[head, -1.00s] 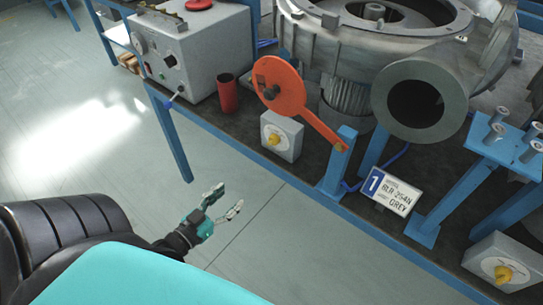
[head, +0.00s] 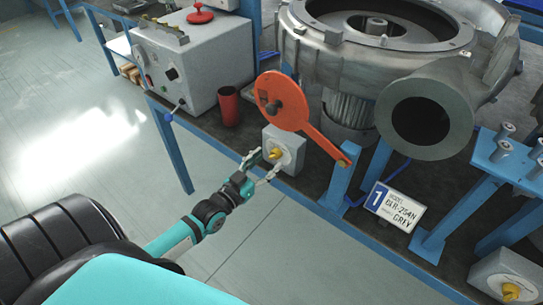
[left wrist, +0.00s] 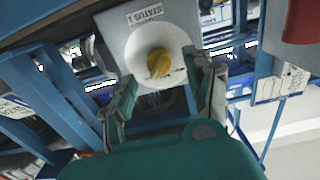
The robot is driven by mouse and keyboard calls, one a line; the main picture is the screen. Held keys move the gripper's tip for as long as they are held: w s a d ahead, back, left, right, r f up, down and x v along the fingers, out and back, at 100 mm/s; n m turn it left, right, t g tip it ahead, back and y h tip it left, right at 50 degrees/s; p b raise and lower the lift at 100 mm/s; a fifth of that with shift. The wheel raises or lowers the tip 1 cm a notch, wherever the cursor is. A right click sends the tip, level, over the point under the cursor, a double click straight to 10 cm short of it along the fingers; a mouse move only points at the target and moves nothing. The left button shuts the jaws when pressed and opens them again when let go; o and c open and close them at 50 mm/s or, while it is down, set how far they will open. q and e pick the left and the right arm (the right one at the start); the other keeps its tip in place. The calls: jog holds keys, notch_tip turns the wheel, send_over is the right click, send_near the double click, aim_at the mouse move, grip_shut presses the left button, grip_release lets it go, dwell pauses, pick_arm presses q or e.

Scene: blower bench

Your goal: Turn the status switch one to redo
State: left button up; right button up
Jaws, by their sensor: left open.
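The status switch one (head: 284,150) is a grey box with a round white dial plate and a yellow knob (head: 276,154), mounted at the front edge of the bench. In the left wrist view its "STATUS 1" label shows above the yellow knob (left wrist: 160,63). My left gripper (head: 260,166) is open, with its fingers just in front of the box. In the left wrist view the fingers (left wrist: 163,88) stand on either side of the dial, and the knob lies between and beyond their tips. I cannot tell if they touch the box. The dial markings are too small to read. My right gripper is not in view.
An orange lever (head: 285,100) hangs above and right of the switch. A red cup (head: 228,106) and a grey control box (head: 190,60) stand to the left. A white sign (head: 394,206) and a second yellow-knobbed switch (head: 509,285) are to the right.

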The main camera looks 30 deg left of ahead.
aim_at(275, 155)
pick_arm(q)
jog(key=shift+w, duration=1.15)
jog(key=shift+w+d, duration=0.1)
jog(key=shift+w, duration=0.2)
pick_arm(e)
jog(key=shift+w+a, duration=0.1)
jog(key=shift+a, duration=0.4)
pick_arm(q)
jog(key=shift+c, duration=0.2)
grip_shut()
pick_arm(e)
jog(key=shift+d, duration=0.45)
